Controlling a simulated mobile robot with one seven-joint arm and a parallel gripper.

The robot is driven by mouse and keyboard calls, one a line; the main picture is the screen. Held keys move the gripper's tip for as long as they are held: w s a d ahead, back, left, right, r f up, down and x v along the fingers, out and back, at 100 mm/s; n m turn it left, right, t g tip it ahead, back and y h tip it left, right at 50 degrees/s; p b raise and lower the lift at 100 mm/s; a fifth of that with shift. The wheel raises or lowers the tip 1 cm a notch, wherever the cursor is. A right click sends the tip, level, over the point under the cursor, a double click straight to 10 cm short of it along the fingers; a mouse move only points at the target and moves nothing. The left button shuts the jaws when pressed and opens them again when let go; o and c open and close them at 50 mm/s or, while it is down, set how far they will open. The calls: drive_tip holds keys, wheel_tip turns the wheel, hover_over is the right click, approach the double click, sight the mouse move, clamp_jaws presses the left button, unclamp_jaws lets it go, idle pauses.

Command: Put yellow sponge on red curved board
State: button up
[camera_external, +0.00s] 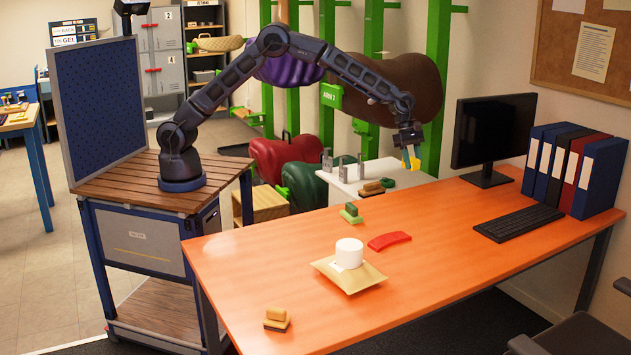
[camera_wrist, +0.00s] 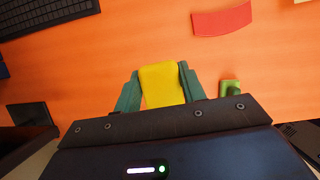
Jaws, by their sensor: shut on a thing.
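The yellow sponge (camera_external: 412,157) is held by my gripper (camera_external: 409,151) in the air, above and behind the far edge of the orange desk. In the wrist view the sponge (camera_wrist: 161,85) sits between the two green fingers of my gripper (camera_wrist: 157,88), which are shut on it. The red curved board (camera_external: 389,240) lies on the desk, in front of and below the gripper. It also shows at the top right of the wrist view (camera_wrist: 222,20). Nothing lies on the board.
A white cylinder (camera_external: 349,252) stands on a tan pillow-shaped piece (camera_external: 346,278) left of the board. A green block (camera_external: 351,213) sits near the far edge. A tan-and-black brush-like block (camera_external: 276,319) lies at the front left. A keyboard (camera_external: 519,222), monitor (camera_external: 491,130) and binders (camera_external: 571,167) stand right.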

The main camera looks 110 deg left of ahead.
hover_over(393, 242)
drive_tip(key=a, duration=0.2)
drive_tip(key=shift+m, duration=0.3)
drive_tip(key=f, duration=1.2)
drive_tip(key=s+f, duration=0.1)
drive_tip(key=f, duration=0.6)
drive_tip(key=shift+d, duration=0.35)
drive_tip(key=shift+f, duration=0.2)
drive_tip(key=o, duration=1)
drive_tip(key=shift+c, duration=0.2)
drive_tip(key=shift+r, duration=0.1)
